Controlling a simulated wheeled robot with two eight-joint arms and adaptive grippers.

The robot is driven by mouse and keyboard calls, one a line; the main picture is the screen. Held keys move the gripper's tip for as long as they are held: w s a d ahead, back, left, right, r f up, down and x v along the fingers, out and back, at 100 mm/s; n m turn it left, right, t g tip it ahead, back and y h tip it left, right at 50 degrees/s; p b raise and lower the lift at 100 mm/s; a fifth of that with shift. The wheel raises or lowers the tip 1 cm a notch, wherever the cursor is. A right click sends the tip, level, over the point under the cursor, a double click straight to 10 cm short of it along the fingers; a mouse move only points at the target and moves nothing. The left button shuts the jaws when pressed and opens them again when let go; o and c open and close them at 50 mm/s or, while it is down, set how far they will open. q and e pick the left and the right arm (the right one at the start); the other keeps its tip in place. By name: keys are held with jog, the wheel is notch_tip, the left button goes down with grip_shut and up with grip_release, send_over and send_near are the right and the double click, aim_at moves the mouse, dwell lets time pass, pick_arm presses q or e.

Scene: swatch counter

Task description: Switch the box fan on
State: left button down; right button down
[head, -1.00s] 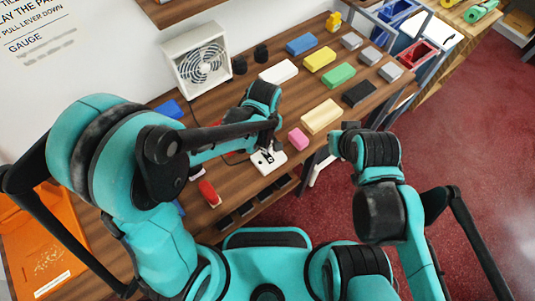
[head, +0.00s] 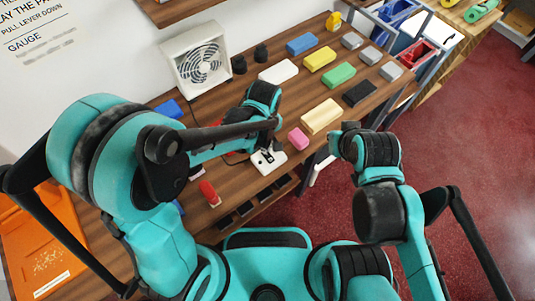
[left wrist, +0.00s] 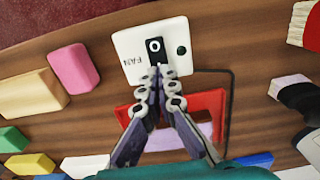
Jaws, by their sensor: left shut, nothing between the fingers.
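The white box fan (head: 201,66) stands upright at the back of the counter, against the wall. A white switch plate marked FAN (head: 264,167) lies near the counter's front edge. In the left wrist view the plate (left wrist: 125,45) carries a black rocker with an O at its far end (left wrist: 153,45) and a dark green dot (left wrist: 182,50). My left gripper (left wrist: 160,72) is shut and empty, its tips over the rocker's near end, which they hide. I cannot tell whether they touch it. My right gripper (head: 338,143) is right of the counter's front edge; its fingers do not show clearly.
A pink block (head: 298,138) lies just right of the plate. A red-framed tray (left wrist: 205,103) is beside it in the left wrist view. Several coloured blocks, such as a green one (head: 338,75), cover the counter's right part. A red-handled brush (head: 209,192) lies left.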

pick_arm(q)
jog(key=shift+f+b, duration=0.75)
jog(key=shift+f, duration=0.2)
dwell(0.3)
jog(key=shift+r, duration=0.1)
notch_tip(320, 180, up, 7)
jog(key=p, duration=0.5)
dwell(0.7)
jog(key=shift+a+r, duration=0.15)
jog(key=shift+a, duration=0.2)
jog(key=s+a+r+m+t+b, duration=0.2)
jog(key=a+r+m+t+b, duration=0.1)
jog(key=a, duration=0.5)
jog(key=s+a+r+m+t+b, duration=0.2)
jog(key=s+a+r+m+t, duration=0.1)
jog(key=a, duration=0.6)
jog(key=shift+r+m+t+b, duration=0.2)
jog(key=shift+m+t+b, duration=0.2)
jog(key=shift+m+t, duration=0.2)
